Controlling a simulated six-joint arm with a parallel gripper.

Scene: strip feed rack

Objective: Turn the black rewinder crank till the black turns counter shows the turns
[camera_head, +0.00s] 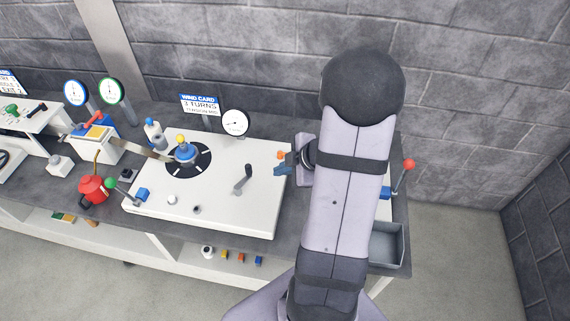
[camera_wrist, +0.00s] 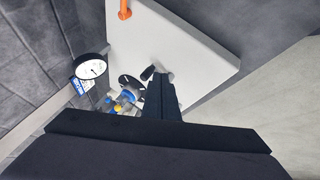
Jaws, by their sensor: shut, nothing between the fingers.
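The dark crank (camera_head: 243,180) stands on the right half of the white deck, its handle upright. In the wrist view a dark knob, probably its handle (camera_wrist: 148,73), shows just beyond my fingertips. The black-rimmed white dial (camera_head: 235,123), likely the turns counter, stands behind the deck. It also shows in the wrist view (camera_wrist: 91,66), its needle too small to read surely. My gripper (camera_head: 280,168) is shut and empty at the deck's right edge, to the right of the crank and apart from it. Its fingers (camera_wrist: 164,96) show together in the wrist view.
The wind card (camera_head: 199,105) reads 3 turns. A blue hub with a yellow knob (camera_head: 181,139) sits on a black disc. An orange piece (camera_head: 281,155) is beside my gripper.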

